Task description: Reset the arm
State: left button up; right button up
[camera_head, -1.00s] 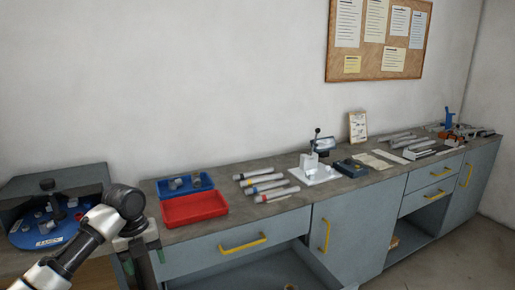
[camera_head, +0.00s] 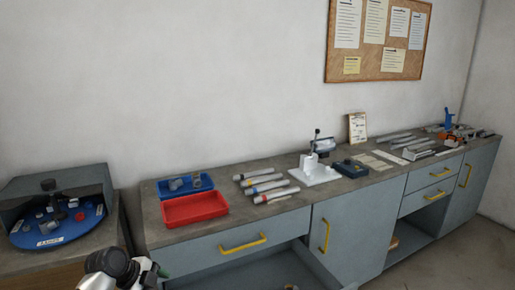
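Part of my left arm (camera_head: 112,268) shows at the bottom left of the head view, low in front of the bench and the side cabinet. My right arm and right gripper are out of view.
The bench (camera_head: 235,214) holds a red tray (camera_head: 195,209), a blue bin (camera_head: 185,186), several tubes (camera_head: 265,186) and a white-based press (camera_head: 316,172). A blue round plate (camera_head: 62,229) with small parts sits in the left cabinet. A drawer (camera_head: 240,243) faces front.

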pick_arm(q)
jog(key=w+a+r+n+t+y, duration=0.6)
jog(key=w+a+r+n+t, duration=0.3)
jog(key=n, duration=0.4)
notch_tip(320, 180, up, 6)
jog(key=w+n+t+y, duration=0.1)
jog(key=w+n+t, duration=0.1)
jog(key=n+t, duration=0.3)
jog(key=s+d+f+g, duration=0.15)
jog(key=s+f, duration=0.35)
jog(key=f, duration=0.7)
jog(key=s+d+f+g, duration=0.1)
jog(key=s+f+g, duration=0.25)
jog(key=f, duration=0.85)
jog(key=s+d+f+g, duration=0.1)
jog(key=s+f, duration=0.4)
jog(key=f, duration=0.7)
jog(key=s+d+f+g+h, duration=0.1)
jog(key=s+d+f+g, duration=0.15)
jog(key=s+f, duration=0.95)
jog(key=s+d+f+g, duration=0.2)
jog(key=s+f+g, duration=0.2)
jog(key=s+f, duration=0.8)
jog(key=s+d+f+g, duration=0.1)
jog(key=s+g, duration=0.1)
jog(key=s, duration=1)
jog(key=s+d+f+g, duration=0.1)
jog(key=s+d+g, duration=0.1)
jog(key=s, duration=1.1)
jog(key=shift+s+d, duration=0.3)
